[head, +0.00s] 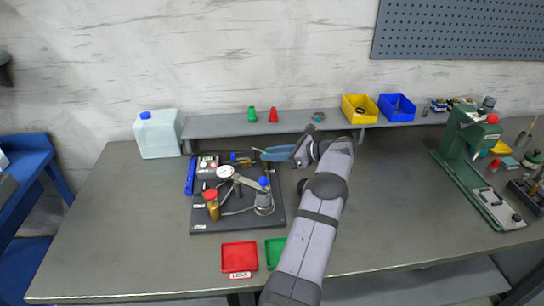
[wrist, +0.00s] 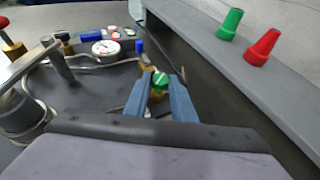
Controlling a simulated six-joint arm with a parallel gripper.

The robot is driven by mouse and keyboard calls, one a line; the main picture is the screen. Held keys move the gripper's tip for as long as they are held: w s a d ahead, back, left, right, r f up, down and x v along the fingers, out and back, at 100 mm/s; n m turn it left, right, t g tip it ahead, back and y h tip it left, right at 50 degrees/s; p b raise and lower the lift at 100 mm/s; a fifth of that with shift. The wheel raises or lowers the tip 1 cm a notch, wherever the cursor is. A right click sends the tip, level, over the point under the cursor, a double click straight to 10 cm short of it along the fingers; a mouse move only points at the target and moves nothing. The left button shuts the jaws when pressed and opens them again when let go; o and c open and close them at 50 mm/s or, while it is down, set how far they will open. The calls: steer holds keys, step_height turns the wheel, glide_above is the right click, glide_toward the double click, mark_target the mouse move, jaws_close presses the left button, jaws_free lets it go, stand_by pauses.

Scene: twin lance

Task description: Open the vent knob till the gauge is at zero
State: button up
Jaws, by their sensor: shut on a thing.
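My gripper (wrist: 163,82) is shut on a green knob (wrist: 160,79) with brass below it, one blue finger on each side. In the head view my gripper (head: 258,153) reaches in from the right at the back edge of the dark board (head: 237,221); I cannot make out the knob between its fingers there. The round white pressure gauge (head: 225,172) stands on the board to the left of my gripper. The gauge also shows in the wrist view (wrist: 105,47), up and left of the knob. Its needle is too small to read.
A red-capped brass part (head: 211,200) and a blue-topped metal cylinder (head: 264,199) stand on the board. A red tray (head: 239,256) and a green tray (head: 274,252) lie in front. A raised shelf (head: 225,126) with green and red cones runs behind my gripper.

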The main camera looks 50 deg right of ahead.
steer(key=shift+r+y, duration=0.1)
steer(key=shift+y, duration=0.2)
stand_by(0.4)
steer(key=o, duration=1.1)
steer(key=shift+c, duration=0.2)
steer(key=shift+s+d+r+b, duration=0.1)
steer(key=shift+s+d+b, duration=0.2)
steer(key=shift+s, duration=0.25)
steer(key=b+v, duration=0.1)
steer(key=v, duration=0.5)
steer(key=shift+a+r, duration=0.1)
